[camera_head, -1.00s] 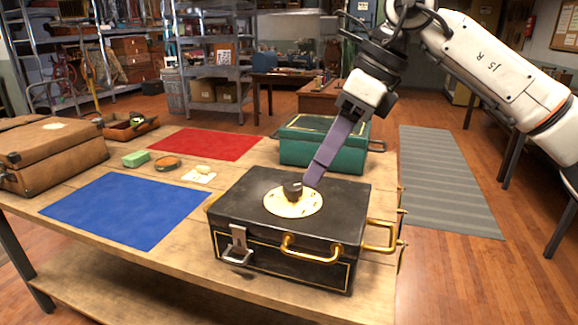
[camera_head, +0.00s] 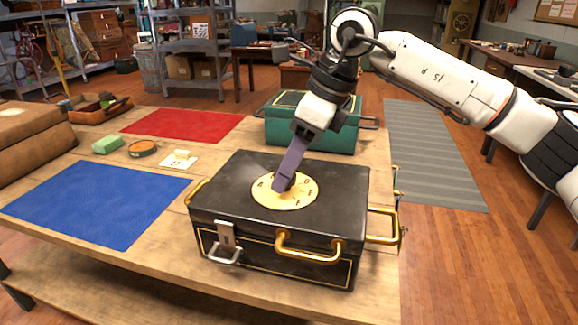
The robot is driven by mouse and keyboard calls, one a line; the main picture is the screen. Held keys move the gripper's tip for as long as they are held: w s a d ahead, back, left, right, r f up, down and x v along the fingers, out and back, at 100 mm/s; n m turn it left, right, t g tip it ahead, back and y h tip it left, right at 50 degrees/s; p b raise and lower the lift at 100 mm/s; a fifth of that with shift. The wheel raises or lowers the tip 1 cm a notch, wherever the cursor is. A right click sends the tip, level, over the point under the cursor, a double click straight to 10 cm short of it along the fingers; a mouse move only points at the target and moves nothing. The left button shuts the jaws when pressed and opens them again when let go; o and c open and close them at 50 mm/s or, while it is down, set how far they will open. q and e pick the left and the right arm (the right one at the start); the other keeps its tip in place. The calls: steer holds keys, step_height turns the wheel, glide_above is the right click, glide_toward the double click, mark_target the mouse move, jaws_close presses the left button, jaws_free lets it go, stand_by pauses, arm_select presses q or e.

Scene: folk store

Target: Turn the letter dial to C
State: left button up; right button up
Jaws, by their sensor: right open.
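The black case (camera_head: 240,220) with gold handles and a silver front latch stands on the wooden table. The letter dial is a round cream plate (camera_head: 298,200) on its lid, with dark letters around the edge. Its centre knob is mostly hidden behind my right gripper (camera_head: 284,186). My right gripper reaches down from above with its purple fingers at the knob, tilted, and is open. I cannot tell whether the fingers touch the knob or which letter it points to. My left gripper is not in view.
A green case (camera_head: 330,138) stands behind the black case. A blue mat (camera_head: 95,208) and a red mat (camera_head: 185,125) lie to the left.

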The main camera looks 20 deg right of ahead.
steer(key=shift+f, duration=0.15)
steer(key=c, duration=1.1)
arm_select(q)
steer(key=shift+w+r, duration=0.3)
arm_select(e)
steer(key=shift+o, duration=0.2)
arm_select(q)
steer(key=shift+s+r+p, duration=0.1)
steer(key=shift+p, duration=0.2)
